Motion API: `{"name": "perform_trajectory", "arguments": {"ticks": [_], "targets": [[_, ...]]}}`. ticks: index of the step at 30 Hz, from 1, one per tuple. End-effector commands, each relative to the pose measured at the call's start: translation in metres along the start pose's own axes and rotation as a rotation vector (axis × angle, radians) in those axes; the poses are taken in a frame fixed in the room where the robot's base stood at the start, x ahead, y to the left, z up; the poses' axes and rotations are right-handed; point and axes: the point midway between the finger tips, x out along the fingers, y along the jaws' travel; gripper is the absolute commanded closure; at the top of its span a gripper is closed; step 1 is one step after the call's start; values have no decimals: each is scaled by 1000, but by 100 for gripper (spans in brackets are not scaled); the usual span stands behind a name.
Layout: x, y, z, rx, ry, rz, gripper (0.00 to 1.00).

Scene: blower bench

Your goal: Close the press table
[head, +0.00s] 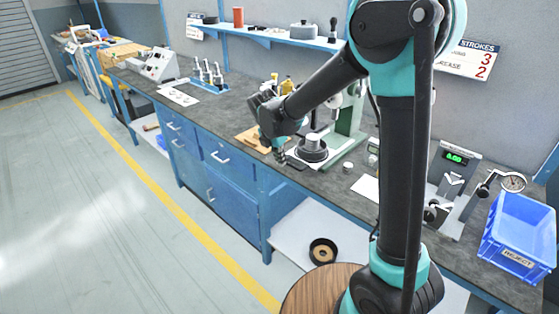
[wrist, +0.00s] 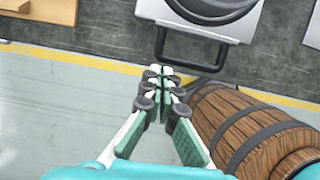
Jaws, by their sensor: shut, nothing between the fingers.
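The press table is a pale plate (wrist: 185,12) with a dark round part on it, at the top of the wrist view. A black bar handle (wrist: 188,62) stands out from its near side. In the head view, the plate (head: 338,146) carries a round stack (head: 312,148) in front of the green press (head: 351,118), pulled out toward the bench's front edge. My gripper (wrist: 165,73) is shut and empty, its fingertips close to the left part of the handle's bar. I cannot tell whether they touch. It also shows left of the stack in the head view (head: 280,155).
A wooden barrel (wrist: 250,130) stands at the lower right of the wrist view, close to my fingers. A wooden block (head: 254,138) lies left of the press. A blue reject bin (head: 520,232) sits at the bench's right end. The floor at left is clear.

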Motion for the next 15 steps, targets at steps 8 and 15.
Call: {"name": "perform_trajectory", "arguments": {"ticks": [8, 15], "targets": [[10, 0, 33, 7, 0, -1, 100], [30, 0, 98, 6, 0, -1, 100]]}}
